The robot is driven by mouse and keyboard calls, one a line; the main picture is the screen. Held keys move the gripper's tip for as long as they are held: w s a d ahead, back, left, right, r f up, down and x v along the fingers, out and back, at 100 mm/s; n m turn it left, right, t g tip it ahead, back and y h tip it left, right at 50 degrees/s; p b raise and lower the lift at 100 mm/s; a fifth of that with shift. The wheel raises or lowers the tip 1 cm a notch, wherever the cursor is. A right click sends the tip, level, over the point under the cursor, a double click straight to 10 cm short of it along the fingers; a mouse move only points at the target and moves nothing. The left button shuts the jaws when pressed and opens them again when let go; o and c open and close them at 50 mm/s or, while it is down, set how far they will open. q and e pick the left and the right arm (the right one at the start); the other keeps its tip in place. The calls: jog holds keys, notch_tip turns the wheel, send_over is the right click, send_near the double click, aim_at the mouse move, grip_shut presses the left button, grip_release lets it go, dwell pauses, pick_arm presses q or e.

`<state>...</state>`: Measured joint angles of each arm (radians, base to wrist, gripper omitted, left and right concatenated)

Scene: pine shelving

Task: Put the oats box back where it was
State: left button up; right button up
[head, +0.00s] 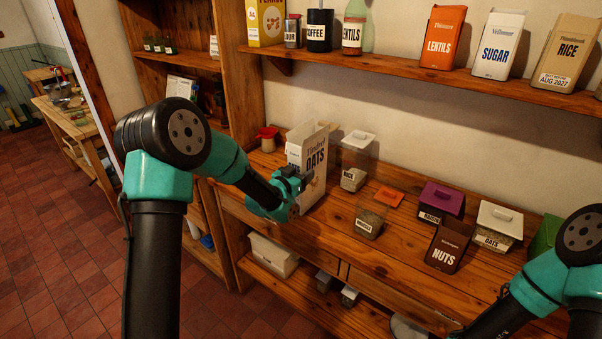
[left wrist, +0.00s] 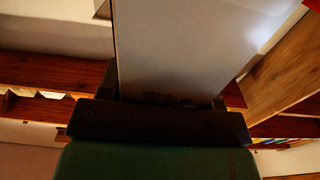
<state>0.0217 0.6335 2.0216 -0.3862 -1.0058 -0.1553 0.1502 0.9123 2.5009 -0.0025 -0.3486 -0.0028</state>
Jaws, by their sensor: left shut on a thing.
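The oats box (head: 307,158) is a white carton with dark "OATS" lettering and an open top flap, upright at the left part of the wooden counter. My left gripper (head: 291,188) is shut on its lower part, from the near side. I cannot tell whether the box's base touches the counter. In the left wrist view the box is a large pale face (left wrist: 185,45) rising from between the dark fingers (left wrist: 165,102). My right arm shows at the lower right, but its gripper is out of view.
A nuts box (head: 447,247), raisin jar (head: 438,203) and oats jar (head: 497,226) are further right. The shelf above (head: 400,70) holds several packages.

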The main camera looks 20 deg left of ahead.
pick_arm(q)
jog(key=shift+f, duration=0.2)
jog(key=o, duration=1)
jog(key=shift+r, duration=0.2)
jog(key=shift+s, duration=0.2)
jog(key=v, duration=1.1)
jog(key=shift+s+a, duration=0.15)
jog(key=shift+s, duration=0.1)
